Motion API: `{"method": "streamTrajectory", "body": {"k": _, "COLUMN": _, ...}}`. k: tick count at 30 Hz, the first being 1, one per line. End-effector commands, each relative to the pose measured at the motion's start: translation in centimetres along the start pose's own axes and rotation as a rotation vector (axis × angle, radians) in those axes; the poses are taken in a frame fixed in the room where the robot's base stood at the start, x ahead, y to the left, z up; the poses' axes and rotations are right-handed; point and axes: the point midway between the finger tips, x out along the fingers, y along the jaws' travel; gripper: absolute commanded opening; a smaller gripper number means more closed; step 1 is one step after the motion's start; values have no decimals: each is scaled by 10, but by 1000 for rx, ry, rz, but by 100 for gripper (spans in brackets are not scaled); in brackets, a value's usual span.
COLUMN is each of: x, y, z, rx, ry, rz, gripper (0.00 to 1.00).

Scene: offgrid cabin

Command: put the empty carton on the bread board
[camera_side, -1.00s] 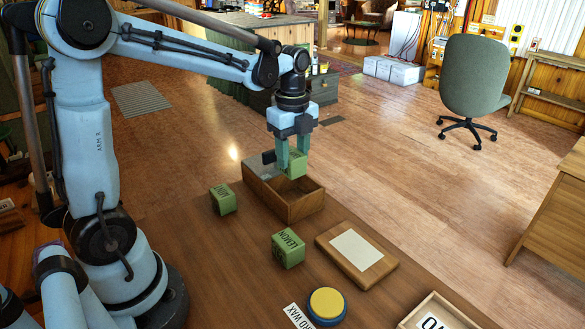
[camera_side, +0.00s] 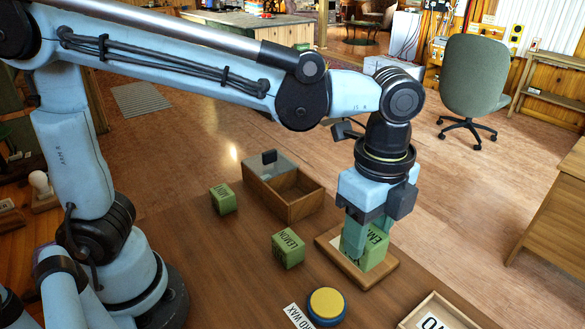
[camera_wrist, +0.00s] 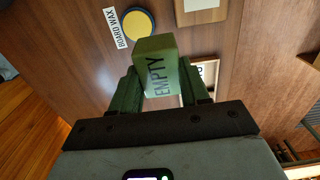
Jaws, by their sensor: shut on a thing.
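My gripper (camera_side: 367,232) is shut on a green carton, the empty carton (camera_side: 376,252), marked EMPTY on the face that shows in the wrist view (camera_wrist: 157,68). My fingers cover part of its sides. In the side view the carton overlaps the bread board (camera_side: 385,277), a wooden board with a pale sheet. In the wrist view the carton hangs in front of the tabletop, and the board (camera_wrist: 214,16) shows beyond it at the top. The carton looks upright and above the table; I cannot tell its exact height over the board.
A green LEMON carton (camera_side: 288,248) stands left of the board, another green carton (camera_side: 223,199) farther left. A wooden box (camera_side: 297,207) with a clear lid part stands behind. A yellow-and-blue tin (camera_side: 327,303) and a labelled tray (camera_side: 455,305) lie in front.

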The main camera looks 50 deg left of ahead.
Motion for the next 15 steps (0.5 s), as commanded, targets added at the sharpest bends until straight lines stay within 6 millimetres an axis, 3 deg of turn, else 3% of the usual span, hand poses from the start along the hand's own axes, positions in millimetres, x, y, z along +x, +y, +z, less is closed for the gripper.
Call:
{"method": "streamTrajectory", "body": {"k": 5, "x": 10, "y": -9, "z": 6, "rx": -6, "ry": 0, "rz": 0, "gripper": 17}}
{"method": "streamTrajectory", "body": {"k": 15, "x": 51, "y": -62, "z": 53, "rx": -7, "ry": 0, "rz": 0, "gripper": 17}}
